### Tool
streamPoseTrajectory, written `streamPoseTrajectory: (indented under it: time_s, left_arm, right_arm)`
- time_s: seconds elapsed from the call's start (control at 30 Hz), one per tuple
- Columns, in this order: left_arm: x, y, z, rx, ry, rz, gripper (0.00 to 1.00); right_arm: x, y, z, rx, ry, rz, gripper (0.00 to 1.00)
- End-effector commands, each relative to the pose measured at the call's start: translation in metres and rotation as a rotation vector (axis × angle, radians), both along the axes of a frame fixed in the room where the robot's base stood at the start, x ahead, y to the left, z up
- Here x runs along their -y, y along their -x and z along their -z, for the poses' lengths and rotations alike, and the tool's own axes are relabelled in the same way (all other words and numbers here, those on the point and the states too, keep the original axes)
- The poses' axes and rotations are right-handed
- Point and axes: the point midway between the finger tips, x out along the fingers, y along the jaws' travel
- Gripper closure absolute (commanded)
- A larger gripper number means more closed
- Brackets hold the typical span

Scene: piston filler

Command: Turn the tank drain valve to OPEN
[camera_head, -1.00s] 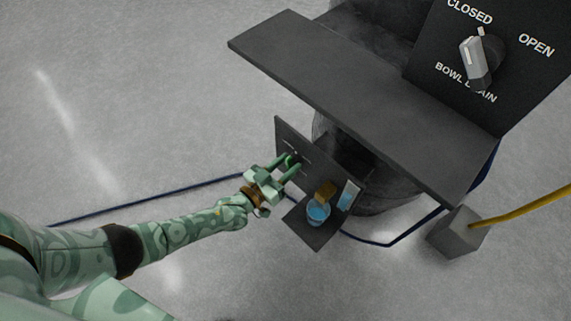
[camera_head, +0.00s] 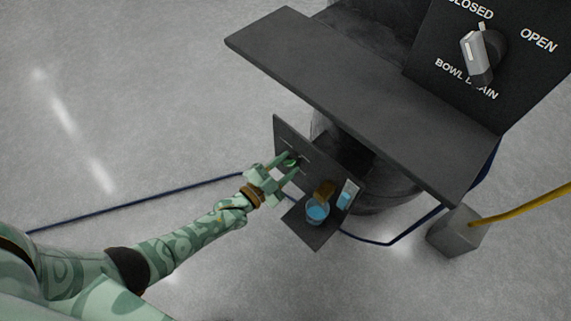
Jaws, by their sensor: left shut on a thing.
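A small dark panel (camera_head: 322,172) stands upright below the dark shelf, with faint markings too small to read. My left gripper (camera_head: 289,163) is at the panel's left part, its fingers shut on a small green valve handle (camera_head: 291,162). The fingers hide much of the handle, so its exact angle cannot be told. At the upper right, a board labelled CLOSED, OPEN and BOWL DRAIN carries a grey lever (camera_head: 475,56), which points up towards CLOSED; no gripper is near it. My right gripper is not in view.
A wide dark shelf (camera_head: 350,92) overhangs the small panel. A grey box (camera_head: 455,231) with a yellow pole stands right. A blue hose (camera_head: 140,203) crosses the floor.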

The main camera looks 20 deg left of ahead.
Motion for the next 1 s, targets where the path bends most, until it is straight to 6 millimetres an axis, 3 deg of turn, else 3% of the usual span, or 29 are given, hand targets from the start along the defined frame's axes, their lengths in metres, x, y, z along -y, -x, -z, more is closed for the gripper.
streamPoseTrajectory:
  time_s: [0.3, 0.8, 0.83, 0.87, 1.0]
  left_arm:
    - [0.0, 0.0018, 0.0029, 0.028, -0.095, 0.001, 0.87]
    - [0.0002, 0.0019, 0.0028, 0.033, -0.11, 0.001, 0.87]
    - [0.0002, 0.0019, 0.0028, 0.033, -0.109, 0.001, 0.55]
    - [0.0002, 0.0018, 0.0026, 0.033, -0.109, 0.001, 0.47]
    - [0.0002, 0.0011, 0.0018, 0.036, -0.108, 0.001, 0.43]
  right_arm:
    - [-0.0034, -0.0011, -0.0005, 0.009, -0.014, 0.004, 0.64]
    - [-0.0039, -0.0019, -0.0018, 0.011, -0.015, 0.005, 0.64]
    - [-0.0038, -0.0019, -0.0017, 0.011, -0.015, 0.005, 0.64]
    - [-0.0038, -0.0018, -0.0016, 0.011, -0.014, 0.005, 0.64]
    - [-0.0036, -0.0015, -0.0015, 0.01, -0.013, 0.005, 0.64]
